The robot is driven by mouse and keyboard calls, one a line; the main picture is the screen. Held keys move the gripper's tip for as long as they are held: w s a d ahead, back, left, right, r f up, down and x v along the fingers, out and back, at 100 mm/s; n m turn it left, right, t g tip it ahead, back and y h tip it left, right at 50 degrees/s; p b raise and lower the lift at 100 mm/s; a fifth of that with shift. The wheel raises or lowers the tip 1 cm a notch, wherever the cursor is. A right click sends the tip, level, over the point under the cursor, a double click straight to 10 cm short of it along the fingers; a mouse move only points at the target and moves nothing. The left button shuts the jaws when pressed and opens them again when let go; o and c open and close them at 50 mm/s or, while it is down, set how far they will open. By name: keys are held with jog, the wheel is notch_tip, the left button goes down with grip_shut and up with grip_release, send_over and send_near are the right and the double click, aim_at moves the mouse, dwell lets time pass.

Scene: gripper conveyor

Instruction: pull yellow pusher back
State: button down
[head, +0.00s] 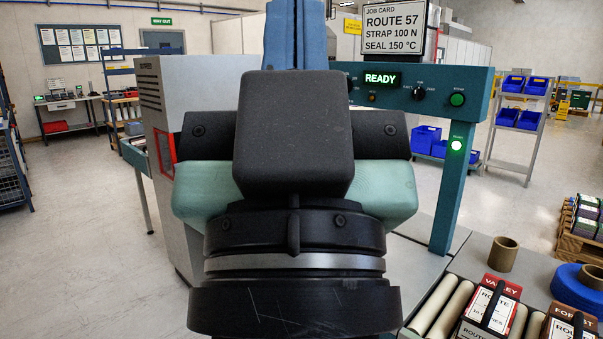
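My gripper (297,32) fills the middle of the head view, seen from behind. Its black wrist and block and its pale green body are in front, and two blue finger parts rise side by side to the top edge. The fingertips run out of the frame, so I cannot tell whether they are shut or hold anything. The yellow pusher does not show; the gripper hides much of the machine in front of me.
A teal machine frame (458,190) with a READY display (382,78) stands behind the gripper. A grey cabinet (190,85) is at left. At lower right, rollers (443,306) carry strapped bundles (490,310) near a cardboard core (503,254) and a blue roll (571,287).

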notch_tip(320, 180, up, 11)
jog(key=p, duration=0.8)
jog(key=shift+r+p, duration=0.15)
jog(key=shift+p, duration=0.2)
